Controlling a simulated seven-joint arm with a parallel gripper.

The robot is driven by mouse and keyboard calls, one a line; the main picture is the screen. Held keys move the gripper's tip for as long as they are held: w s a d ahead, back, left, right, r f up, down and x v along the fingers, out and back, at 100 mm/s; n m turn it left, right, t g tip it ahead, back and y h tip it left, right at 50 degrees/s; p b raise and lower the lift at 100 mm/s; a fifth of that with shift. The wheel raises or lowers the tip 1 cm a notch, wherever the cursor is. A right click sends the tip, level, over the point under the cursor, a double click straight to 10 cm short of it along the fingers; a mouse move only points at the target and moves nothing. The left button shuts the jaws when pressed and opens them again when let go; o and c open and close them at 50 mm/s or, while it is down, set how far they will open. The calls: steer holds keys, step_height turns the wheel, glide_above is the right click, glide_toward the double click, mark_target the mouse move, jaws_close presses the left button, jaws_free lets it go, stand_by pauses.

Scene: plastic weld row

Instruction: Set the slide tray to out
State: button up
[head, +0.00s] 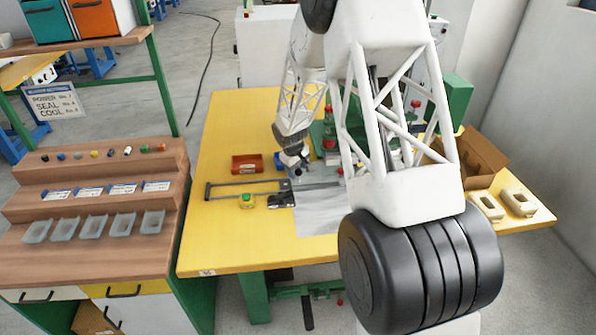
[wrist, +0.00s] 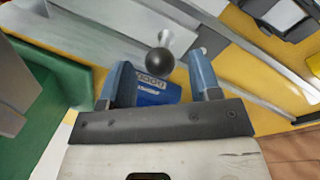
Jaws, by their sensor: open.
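My gripper (head: 291,160) is over the far middle of the yellow table, beside the machine. In the wrist view its two blue fingers (wrist: 161,60) are open. A dark round knob (wrist: 158,61) shows between the fingertips; I cannot tell whether it is level with them or beyond. A blue label (wrist: 155,94) with white upside-down lettering lies just behind the knob. Grey metal that looks like the slide tray (wrist: 232,68) runs past the fingers in the wrist view. In the head view a grey plate (head: 316,212) lies in front of the machine, partly hidden by my arm.
A cardboard box (head: 484,150) and beige parts (head: 518,202) are at the right. Green machine parts (wrist: 58,95) are close left of the fingers.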

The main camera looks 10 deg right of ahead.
steer(key=shift+w+d+f, duration=0.1)
steer(key=shift+f, duration=0.45)
jaws_close()
